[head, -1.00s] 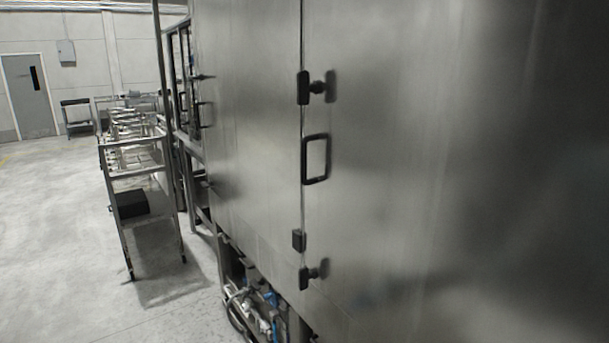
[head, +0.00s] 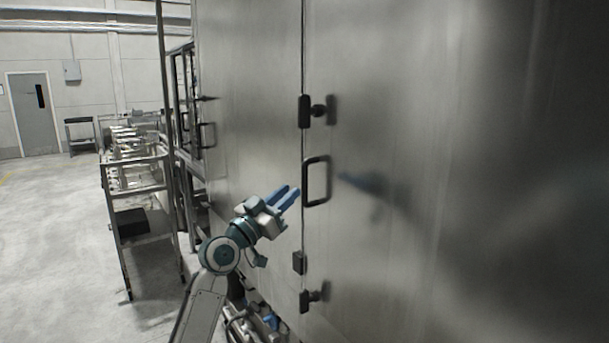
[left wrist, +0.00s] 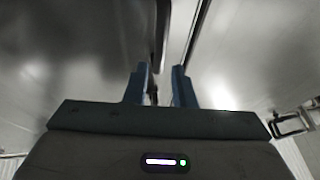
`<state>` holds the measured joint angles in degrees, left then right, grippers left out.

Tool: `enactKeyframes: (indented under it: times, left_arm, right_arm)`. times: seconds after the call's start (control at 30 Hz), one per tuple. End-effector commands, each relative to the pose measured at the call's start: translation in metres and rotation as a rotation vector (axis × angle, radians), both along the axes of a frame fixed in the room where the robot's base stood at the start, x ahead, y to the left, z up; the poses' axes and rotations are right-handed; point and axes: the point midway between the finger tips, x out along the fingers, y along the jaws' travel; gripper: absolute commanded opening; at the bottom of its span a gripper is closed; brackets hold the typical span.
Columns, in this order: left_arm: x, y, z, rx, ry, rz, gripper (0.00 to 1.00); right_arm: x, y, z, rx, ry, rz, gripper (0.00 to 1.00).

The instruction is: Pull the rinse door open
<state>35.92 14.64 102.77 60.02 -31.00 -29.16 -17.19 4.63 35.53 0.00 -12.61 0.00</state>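The rinse door appears to be the large stainless steel panel (head: 420,200) on the right in the head view, flush with the panel beside it at a vertical seam. Its black D-shaped handle (head: 307,182) stands upright near that seam. My left gripper (head: 291,197) is just left of the handle, its blue fingers pointing at it and seemingly not touching. In the left wrist view the two fingers (left wrist: 161,87) are apart, with a dark bar (left wrist: 162,35), likely the handle, ahead of the gap. My right gripper is not in view.
Black latches sit above (head: 316,110) and below (head: 313,296) the handle, with a small black block (head: 299,263) between. A metal rack cart (head: 140,215) stands at left. Pipes run under the machine. Open floor (head: 60,240) lies far left.

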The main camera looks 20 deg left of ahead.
Motion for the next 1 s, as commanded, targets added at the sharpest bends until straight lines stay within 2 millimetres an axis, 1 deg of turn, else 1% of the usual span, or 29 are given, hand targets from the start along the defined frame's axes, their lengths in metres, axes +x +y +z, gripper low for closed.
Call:
enactKeyframes:
  times: [0.03, 0.2, 0.33, 0.5, 0.77, 0.9, 1.0]
  left_arm:
    - [0.009, -0.005, 0.010, -0.006, 0.001, -0.003, 0.23]
    - [0.035, -0.018, 0.020, -0.002, 0.002, -0.001, 0.23]
    - [0.049, -0.024, 0.025, -0.002, 0.002, -0.001, 0.23]
    - [0.057, -0.029, 0.027, 0.000, 0.001, 0.001, 0.23]
    - [0.058, -0.029, 0.026, 0.000, 0.001, 0.001, 0.23]
    - [0.058, -0.029, 0.026, 0.000, 0.001, 0.001, 0.00]
    - [0.058, -0.029, 0.026, 0.001, 0.002, 0.001, 0.00]
  right_arm:
    - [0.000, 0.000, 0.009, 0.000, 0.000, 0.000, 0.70]
    - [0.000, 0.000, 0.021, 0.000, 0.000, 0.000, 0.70]
    - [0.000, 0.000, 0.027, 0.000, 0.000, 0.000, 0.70]
    - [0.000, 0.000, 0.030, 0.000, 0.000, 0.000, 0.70]
    - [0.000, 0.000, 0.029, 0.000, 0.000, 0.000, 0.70]
    - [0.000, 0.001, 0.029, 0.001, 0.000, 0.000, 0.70]
    - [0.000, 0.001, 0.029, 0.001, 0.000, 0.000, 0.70]
